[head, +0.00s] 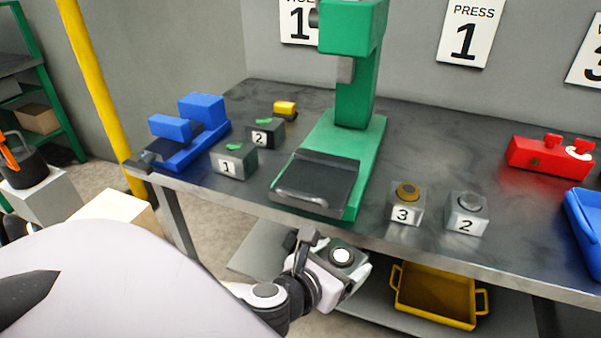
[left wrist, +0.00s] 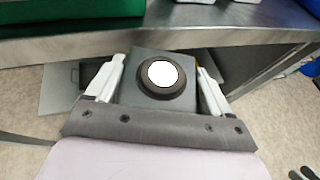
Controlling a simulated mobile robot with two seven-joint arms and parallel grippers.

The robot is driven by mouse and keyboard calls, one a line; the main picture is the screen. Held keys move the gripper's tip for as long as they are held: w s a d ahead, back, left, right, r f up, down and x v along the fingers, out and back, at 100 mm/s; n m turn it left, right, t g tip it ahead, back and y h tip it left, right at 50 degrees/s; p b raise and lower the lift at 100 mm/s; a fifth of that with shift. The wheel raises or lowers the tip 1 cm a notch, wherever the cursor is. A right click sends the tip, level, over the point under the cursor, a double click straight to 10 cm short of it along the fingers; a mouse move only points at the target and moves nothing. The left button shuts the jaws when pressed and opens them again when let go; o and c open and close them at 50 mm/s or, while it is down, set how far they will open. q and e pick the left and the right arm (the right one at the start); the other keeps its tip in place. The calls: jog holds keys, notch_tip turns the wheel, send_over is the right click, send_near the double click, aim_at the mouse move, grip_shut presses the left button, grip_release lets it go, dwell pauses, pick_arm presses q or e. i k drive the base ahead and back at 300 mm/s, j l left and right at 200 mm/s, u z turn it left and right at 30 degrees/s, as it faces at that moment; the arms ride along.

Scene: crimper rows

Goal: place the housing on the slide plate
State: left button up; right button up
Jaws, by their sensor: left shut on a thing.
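The housing (head: 342,256) is a grey block with a black ring and a white round top. My left gripper (head: 331,268) is shut on it and holds it in front of the bench's front edge, below the top. In the left wrist view the housing (left wrist: 160,78) sits between the two white fingers, its round top facing the camera. The slide plate (head: 316,181) is a dark, bare plate on the green base of the press (head: 352,70), beyond and above the held housing. My right gripper is not in view.
Grey blocks marked 1 (head: 234,160) and 2 (head: 265,133) stand left of the press; blocks marked 3 (head: 406,203) and 2 (head: 467,213) stand right. A blue fixture (head: 185,133) is at left. A yellow tray (head: 437,297) is on the lower shelf. The bench edge (head: 400,241) lies between housing and plate.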

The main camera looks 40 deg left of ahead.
aim_at(317, 178)
jog(key=k+j, duration=0.1)
jog(key=j, duration=0.3)
jog(key=k+j, duration=0.1)
jog(key=j, duration=0.3)
jog(key=k+j, duration=0.1)
jog(key=j, duration=0.3)
jog(key=k+j, duration=0.1)
jog(key=j, duration=0.35)
